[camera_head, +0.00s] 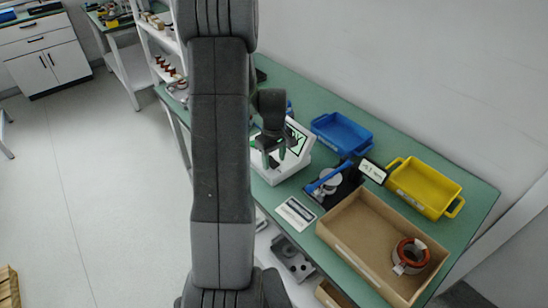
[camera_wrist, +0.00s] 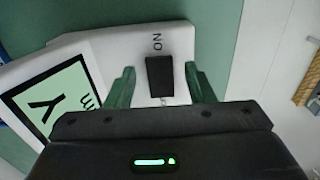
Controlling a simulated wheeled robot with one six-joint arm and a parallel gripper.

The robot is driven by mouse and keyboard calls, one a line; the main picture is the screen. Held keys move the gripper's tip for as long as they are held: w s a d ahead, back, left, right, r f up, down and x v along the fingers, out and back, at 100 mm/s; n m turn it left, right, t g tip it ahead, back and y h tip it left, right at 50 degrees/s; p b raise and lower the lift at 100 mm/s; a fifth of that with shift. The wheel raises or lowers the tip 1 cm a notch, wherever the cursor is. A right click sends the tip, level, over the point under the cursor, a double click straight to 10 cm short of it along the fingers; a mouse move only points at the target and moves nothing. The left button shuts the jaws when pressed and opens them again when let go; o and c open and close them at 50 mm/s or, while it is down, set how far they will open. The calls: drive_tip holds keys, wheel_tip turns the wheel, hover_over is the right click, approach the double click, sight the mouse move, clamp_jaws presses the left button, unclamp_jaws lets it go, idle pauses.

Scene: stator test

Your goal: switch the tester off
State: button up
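The tester (camera_head: 270,177) is a white case with a slanted screen on the green bench, partly hidden behind my arm and gripper. In the wrist view its white panel (camera_wrist: 105,48) carries a green-lit screen (camera_wrist: 52,97) and a black rectangular switch (camera_wrist: 160,76). The word ON is printed beside the switch, and a further mark at its other end is too small to read. My gripper (camera_head: 274,163) is over the tester, fingers down. In the wrist view its two green-tinted fingers stand apart, one on each side of the switch; I cannot tell whether they touch the panel.
On the bench (camera_head: 330,102) to the right are a blue bin (camera_head: 342,132), a yellow bin (camera_head: 424,187), a black fixture with a blue handle (camera_head: 325,178), a small display (camera_head: 373,171), a label card (camera_head: 295,213), and a cardboard box (camera_head: 350,235) holding a copper-wound stator (camera_head: 410,256).

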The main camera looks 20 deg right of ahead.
drive_tip(key=c, duration=0.9)
drive_tip(key=shift+w+a+r+g+p, duration=0.1)
drive_tip(key=shift+w+r+g+p, duration=0.15)
drive_tip(key=shift+g+p, duration=0.45)
drive_tip(key=shift+w+f+g+h, duration=0.1)
drive_tip(key=shift+w+g+h, duration=0.1)
drive_tip(key=shift+g+h, duration=0.4)
drive_tip(key=o, duration=1)
drive_tip(key=b+v, duration=0.1)
drive_tip(key=v, duration=1.2)
drive_tip(key=shift+w+r, duration=0.2)
drive_tip(key=shift+r, duration=0.15)
